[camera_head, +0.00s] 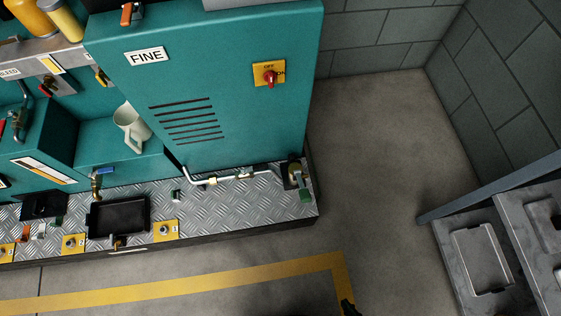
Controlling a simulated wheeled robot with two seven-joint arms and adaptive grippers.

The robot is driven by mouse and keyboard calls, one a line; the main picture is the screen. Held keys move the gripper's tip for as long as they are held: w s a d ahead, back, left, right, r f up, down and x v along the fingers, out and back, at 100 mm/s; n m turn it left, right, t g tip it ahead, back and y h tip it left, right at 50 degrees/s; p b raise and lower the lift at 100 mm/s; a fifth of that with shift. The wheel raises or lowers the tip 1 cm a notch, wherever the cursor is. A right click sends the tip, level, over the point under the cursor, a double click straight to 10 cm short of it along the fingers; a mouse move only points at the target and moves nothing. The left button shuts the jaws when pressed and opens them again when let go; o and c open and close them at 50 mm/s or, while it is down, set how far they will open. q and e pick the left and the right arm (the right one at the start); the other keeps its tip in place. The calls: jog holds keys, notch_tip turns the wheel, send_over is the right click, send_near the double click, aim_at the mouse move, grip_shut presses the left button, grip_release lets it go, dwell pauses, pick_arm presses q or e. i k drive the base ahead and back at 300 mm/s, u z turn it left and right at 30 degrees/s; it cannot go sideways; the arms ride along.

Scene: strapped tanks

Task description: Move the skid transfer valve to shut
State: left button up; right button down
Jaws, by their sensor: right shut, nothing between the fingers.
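The teal cabinet marked FINE stands on a checker-plate skid (240,205). A blue-handled valve (105,171) sits further left above a black tray. No label shows which of these is the skid transfer valve, and their positions are too small to read. My left gripper is out of view.
A red rotary switch (269,77) sits on a yellow plate on the cabinet. A pale jug (131,128) stands left of it. The black tray (118,217) lies on the skid. Grey trays (482,258) stand at right. Bare floor (385,150) lies between.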

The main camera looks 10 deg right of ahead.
aim_at(265, 166)
jog(key=z, duration=0.05)
jog(key=k, duration=0.4)
jog(key=u, duration=1.25)
jog(key=i, duration=0.8)
jog(key=z, duration=0.65)
jog(key=i, duration=0.55)
jog(key=z, duration=0.6)
